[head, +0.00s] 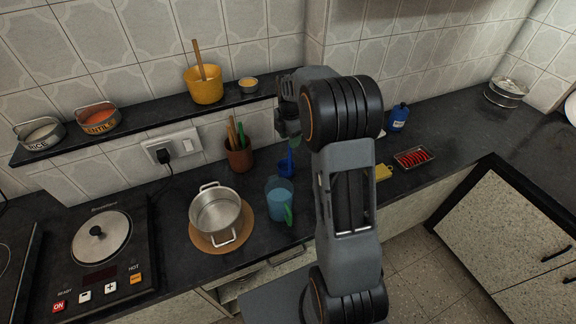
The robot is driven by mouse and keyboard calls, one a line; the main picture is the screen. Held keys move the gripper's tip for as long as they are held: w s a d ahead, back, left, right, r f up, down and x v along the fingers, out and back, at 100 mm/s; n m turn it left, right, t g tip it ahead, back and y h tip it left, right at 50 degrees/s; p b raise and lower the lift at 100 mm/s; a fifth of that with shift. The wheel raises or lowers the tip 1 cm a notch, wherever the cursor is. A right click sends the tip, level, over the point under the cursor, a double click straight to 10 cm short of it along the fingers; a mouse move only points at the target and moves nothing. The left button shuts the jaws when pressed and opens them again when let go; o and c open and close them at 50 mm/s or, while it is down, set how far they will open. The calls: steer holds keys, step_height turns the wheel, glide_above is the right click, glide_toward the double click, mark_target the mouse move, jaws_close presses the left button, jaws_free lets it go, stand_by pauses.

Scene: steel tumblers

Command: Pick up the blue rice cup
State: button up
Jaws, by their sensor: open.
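A small blue cup (286,168) with an upright handle, which looks like the rice cup, stands on the dark counter behind the blue jug. My arm reaches up from the bottom and bends over the counter. My gripper (290,140) is near the wall end of the arm, above the blue cup in the picture. It is open, and no held thing shows. Its fingertips are small and partly hidden, so the exact gap to the cup cannot be told.
The jug (279,204) of blue liquid and a steel pot (215,212) stand in front. A brown utensil holder (239,157) is left of the cup. A shelf (160,116) with bowls runs above. A blue bottle (398,117) and red-filled tray (413,158) are right.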

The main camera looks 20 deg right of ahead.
step_height(320, 180, down, 6)
steer(key=shift+r+p, duration=0.25)
steer(key=shift+p, duration=0.55)
steer(key=shift+c, duration=0.2)
jaws_close()
